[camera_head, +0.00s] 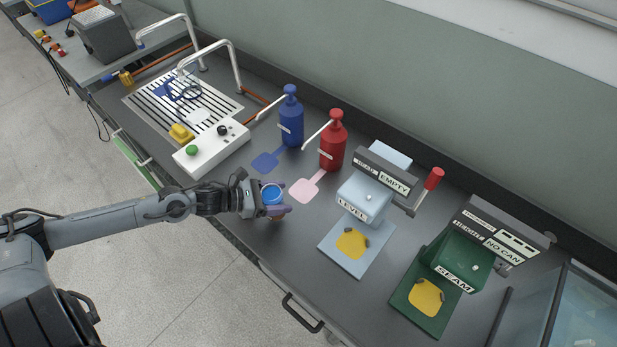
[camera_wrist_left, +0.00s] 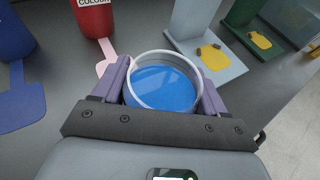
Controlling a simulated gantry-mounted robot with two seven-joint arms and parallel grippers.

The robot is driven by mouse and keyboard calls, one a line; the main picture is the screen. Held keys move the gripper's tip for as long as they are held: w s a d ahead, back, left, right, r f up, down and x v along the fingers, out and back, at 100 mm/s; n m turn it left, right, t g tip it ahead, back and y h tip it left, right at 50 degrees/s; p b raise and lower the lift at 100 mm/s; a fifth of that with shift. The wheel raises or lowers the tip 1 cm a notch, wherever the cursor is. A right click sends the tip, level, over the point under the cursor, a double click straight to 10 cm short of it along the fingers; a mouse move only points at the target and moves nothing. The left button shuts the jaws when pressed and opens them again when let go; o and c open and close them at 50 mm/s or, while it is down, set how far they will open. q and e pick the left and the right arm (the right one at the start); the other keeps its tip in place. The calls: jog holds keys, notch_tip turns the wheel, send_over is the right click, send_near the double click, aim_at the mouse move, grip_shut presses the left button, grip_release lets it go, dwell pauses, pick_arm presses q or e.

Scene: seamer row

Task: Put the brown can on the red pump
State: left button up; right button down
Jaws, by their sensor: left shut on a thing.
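My left gripper (camera_head: 276,207) is shut on an open can (camera_head: 271,192), its purple fingers on either side of the can. The can looks upright over the dark bench, with blue inside it; in the left wrist view the can (camera_wrist_left: 163,90) shows a pale rim and blue contents. Its outer wall is mostly hidden, with a little brown showing below the fingers. The red pump (camera_head: 333,143) stands behind and right of the gripper. A pink pad (camera_head: 303,191) extends in front of it, empty and apart from the can. My right gripper is not in view.
The blue pump (camera_head: 291,120) with its blue pad (camera_head: 268,161) stands left of the red one. The LEVEL machine (camera_head: 365,195) and green SEAM machine (camera_head: 462,262) stand to the right. A white button box (camera_head: 212,147) is at the left. Bench between can and pink pad is clear.

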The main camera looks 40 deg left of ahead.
pick_arm(q)
jog(key=w+f, duration=0.1)
jog(key=w, duration=0.3)
jog(key=w+b, duration=0.1)
jog(key=w, duration=0.3)
jog(key=w+f, duration=0.1)
jog(key=w, duration=0.4)
jog(key=shift+d+f+b, duration=0.1)
jog(key=shift+f+b, duration=0.25)
jog(key=shift+b, duration=0.05)
jog(key=shift+f, duration=0.35)
jog(key=shift+f, duration=0.1)
jog(key=o, duration=1.3)
